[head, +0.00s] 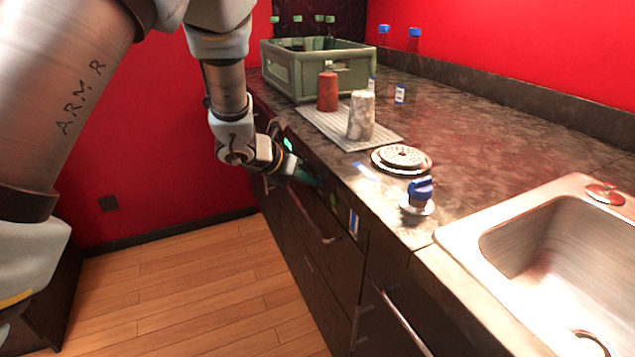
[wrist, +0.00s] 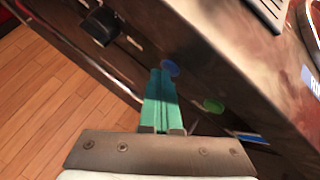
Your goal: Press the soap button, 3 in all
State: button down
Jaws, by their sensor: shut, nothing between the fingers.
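A round blue button (wrist: 170,68) and a round green button (wrist: 213,105) sit on the dark front panel in the wrist view. No readable label shows which is the soap button. My gripper (wrist: 161,72) is shut and empty, its green fingers side by side. Its tips appear at the left edge of the blue button; whether they touch cannot be told. The green button lies to the right of the fingers. In the head view my gripper (head: 309,180) is at the cabinet front, below the counter edge, and the arm hides part of the panel.
A black knob (wrist: 100,26) protrudes from the panel left of my fingers. On the counter (head: 480,130) stand a green crate (head: 285,72) with bottles, a mat with a red cup (head: 327,91) and a pale cup (head: 361,116), and a blue-topped fitting (head: 420,190). The floor (head: 190,290) is clear.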

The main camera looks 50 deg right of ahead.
jog(key=shift+w+a+b, duration=0.25)
jog(key=shift+a+b, duration=0.15)
jog(key=shift+a, duration=0.3)
jog(key=a, duration=0.1)
jog(key=w+a+b, duration=0.1)
jog(key=a, duration=0.1)
jog(key=w+a, duration=0.1)
jog(key=shift+a, duration=0.35)
dwell(2.6)
